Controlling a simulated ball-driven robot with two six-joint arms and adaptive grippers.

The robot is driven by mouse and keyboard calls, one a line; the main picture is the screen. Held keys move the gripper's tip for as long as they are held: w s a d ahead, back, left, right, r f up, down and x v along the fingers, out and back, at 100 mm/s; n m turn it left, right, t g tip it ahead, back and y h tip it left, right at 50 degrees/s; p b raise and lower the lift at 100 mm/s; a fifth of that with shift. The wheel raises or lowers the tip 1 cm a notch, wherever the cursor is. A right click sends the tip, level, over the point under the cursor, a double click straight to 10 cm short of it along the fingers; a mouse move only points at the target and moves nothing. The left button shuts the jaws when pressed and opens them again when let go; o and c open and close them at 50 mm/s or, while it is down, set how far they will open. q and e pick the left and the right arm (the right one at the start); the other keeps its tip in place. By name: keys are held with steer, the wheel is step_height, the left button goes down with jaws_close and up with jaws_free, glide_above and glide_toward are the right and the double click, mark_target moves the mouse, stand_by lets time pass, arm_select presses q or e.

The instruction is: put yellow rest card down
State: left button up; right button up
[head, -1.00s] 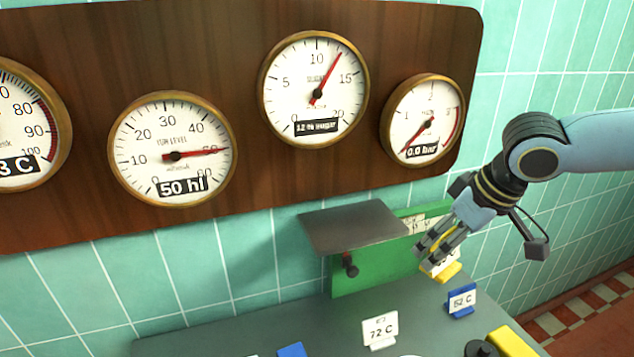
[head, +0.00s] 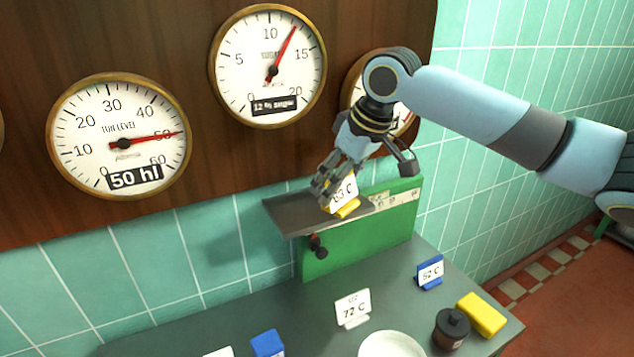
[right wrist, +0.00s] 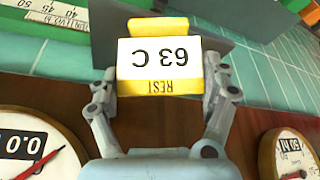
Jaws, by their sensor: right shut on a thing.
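The yellow rest card (head: 344,197) has a white face reading 63 C and a yellow foot. My right gripper (head: 328,190) is shut on it, at the dark grey shelf plate (head: 291,216) on top of the green box. In the right wrist view the card (right wrist: 160,58) shows upside down between the two fingers of the gripper (right wrist: 160,85), with REST on its yellow band. The card looks upright; I cannot tell whether its foot touches the plate. My left gripper is not in view.
The green box (head: 345,250) has a dark red-black knob (head: 318,246) in front. On the grey bench stand a white 72 C card (head: 353,307), a blue 52 C card (head: 430,272), a yellow block (head: 482,314), a black pot (head: 451,328) and a white dish (head: 391,346). Gauges hang behind.

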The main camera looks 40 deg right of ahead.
steer(key=shift+w, duration=0.95)
steer(key=w, duration=0.3)
steer(key=shift+w+a+r, duration=0.1)
steer(key=shift+w+a, duration=0.15)
steer(key=shift+w, duration=0.15)
steer(key=shift+f+p, duration=0.35)
steer(key=shift+f, duration=0.55)
steer(key=shift+s+d, duration=0.1)
steer(key=shift+s, duration=0.1)
steer(key=o, duration=1.1)
steer(key=shift+f, duration=0.1)
steer(key=shift+c, duration=0.2)
